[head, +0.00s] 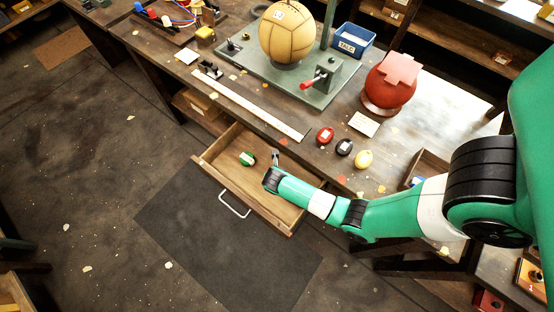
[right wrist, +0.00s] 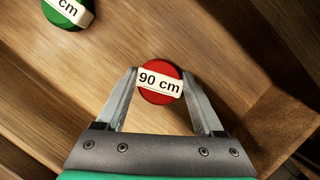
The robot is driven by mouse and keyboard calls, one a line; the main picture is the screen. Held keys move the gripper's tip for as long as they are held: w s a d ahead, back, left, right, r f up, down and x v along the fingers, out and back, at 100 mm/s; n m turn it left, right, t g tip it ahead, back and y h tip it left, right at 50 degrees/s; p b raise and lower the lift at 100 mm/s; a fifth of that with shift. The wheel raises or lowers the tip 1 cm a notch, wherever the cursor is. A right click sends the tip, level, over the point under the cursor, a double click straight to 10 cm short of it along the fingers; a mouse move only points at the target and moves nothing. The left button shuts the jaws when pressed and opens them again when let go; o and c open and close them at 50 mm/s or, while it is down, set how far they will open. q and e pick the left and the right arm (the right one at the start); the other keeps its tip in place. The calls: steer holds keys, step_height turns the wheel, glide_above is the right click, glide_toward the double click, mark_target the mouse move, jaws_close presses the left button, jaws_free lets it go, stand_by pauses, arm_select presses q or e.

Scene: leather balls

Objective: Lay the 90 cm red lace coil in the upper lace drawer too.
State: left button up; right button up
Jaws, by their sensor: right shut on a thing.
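My right gripper (head: 276,158) reaches into the open drawer (head: 216,152) under the workbench. In the right wrist view its fingers (right wrist: 162,88) are shut on a red lace coil (right wrist: 160,94) with a white "90 cm" label. The coil is over the drawer's wooden floor; I cannot tell whether it touches it. A green lace coil (head: 247,158) with a white label lies in the drawer, left of my right gripper; it also shows in the right wrist view (right wrist: 66,12), partly cut off. My left gripper is not in view.
A long pale ruler (head: 250,106) lies near the bench edge. A dark mat (head: 225,250) covers the floor below the drawer.

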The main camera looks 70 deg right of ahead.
steer(key=shift+f, duration=0.15)
steer(key=o, duration=1.4)
steer(key=p+v, duration=0.5)
steer(key=v, duration=0.7)
steer(key=shift+p, duration=0.3)
